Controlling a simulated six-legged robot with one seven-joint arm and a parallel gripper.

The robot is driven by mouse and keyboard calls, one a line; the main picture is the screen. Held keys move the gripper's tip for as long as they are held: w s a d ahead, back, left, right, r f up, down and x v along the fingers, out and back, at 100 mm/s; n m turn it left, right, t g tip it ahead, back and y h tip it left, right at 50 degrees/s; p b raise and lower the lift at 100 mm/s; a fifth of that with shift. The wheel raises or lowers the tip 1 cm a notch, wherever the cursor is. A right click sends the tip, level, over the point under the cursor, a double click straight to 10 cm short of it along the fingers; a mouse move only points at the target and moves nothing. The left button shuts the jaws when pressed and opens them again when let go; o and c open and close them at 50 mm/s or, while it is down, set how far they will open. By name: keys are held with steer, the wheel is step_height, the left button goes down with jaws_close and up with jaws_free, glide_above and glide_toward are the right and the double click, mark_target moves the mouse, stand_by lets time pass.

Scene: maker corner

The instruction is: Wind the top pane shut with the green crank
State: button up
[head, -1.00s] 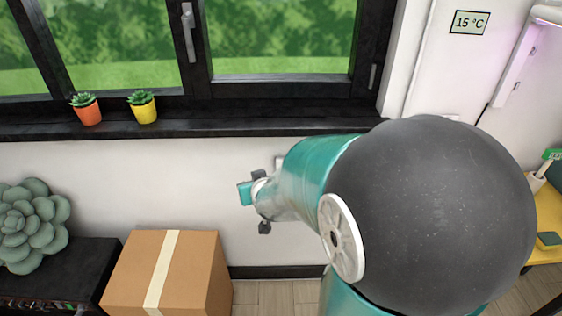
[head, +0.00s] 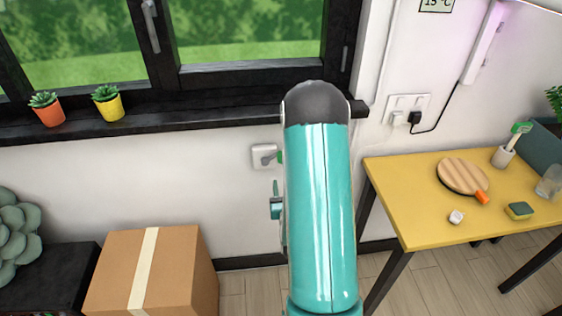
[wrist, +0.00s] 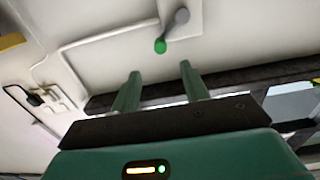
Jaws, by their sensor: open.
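The crank is on a white wall box (head: 262,155) below the window sill, with a grey arm (head: 269,158) and a green knob (head: 281,157) partly beside my arm. In the wrist view the green knob (wrist: 160,46) and grey crank arm (wrist: 172,31) show just beyond my fingertips. My gripper (wrist: 159,68) is open and empty, with the knob ahead of the gap between its fingers and apart from them. In the head view my arm hides most of the gripper. The top pane is not clearly visible; the head view shows the lower window.
The dark window sill (head: 190,122) holds an orange pot (head: 49,115) and a yellow pot (head: 110,108). A cardboard box (head: 185,275) stands on the floor at lower left. A yellow table (head: 420,205) with small items stands at right, below a socket with a black plug (head: 414,118).

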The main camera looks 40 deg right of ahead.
steer(key=x, duration=1.2)
steer(key=shift+c, duration=0.3)
jaws_close()
